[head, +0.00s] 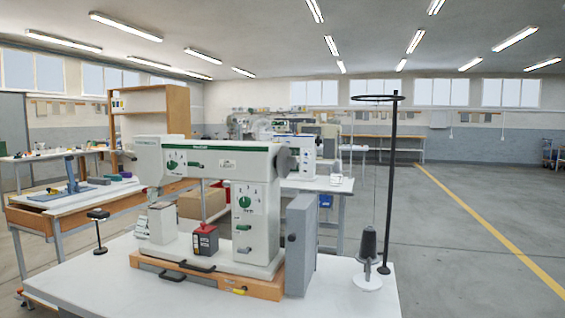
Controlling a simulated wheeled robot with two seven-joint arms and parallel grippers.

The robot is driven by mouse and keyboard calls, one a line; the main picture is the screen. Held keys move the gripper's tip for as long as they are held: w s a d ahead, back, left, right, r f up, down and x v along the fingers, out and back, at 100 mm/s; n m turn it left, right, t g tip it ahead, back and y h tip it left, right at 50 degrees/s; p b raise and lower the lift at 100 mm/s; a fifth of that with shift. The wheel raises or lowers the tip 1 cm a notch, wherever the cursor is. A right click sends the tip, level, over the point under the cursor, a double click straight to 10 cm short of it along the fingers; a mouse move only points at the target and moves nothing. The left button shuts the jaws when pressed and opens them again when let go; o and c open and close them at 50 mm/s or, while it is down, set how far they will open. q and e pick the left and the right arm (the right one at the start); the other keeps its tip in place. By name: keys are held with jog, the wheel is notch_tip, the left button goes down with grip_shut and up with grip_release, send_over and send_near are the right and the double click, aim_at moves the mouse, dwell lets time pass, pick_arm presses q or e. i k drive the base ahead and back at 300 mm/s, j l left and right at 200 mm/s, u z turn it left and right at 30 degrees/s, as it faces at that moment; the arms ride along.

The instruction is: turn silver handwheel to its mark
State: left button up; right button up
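A large white-and-green machine (220,160) stands on a wooden base (205,276) on the white table. A grey, silver-looking handwheel (287,160) sits at the right end of its upper arm, seen nearly side-on. The handwheel's mark is too small to make out, so I cannot tell how the wheel is turned. Neither of my grippers is in view.
The white table (340,297) fills the front. A grey box (300,245) stands right of the machine, below the handwheel. A thread cone (368,245) and a tall black stand (390,190) are farther right. A small black-topped stand (98,215) is at left.

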aim_at(285, 161)
jog(key=i+l+u, duration=0.2)
jog(key=l+u, duration=0.15)
jog(key=i+l+u, duration=0.15)
jog(key=l+u, duration=0.2)
jog(key=l, duration=0.3)
jog(key=i+l+u, duration=0.1)
jog(key=l+u, duration=0.25)
jog(key=l, duration=0.15)
jog(key=l+u, duration=0.35)
jog(key=l, duration=0.25)
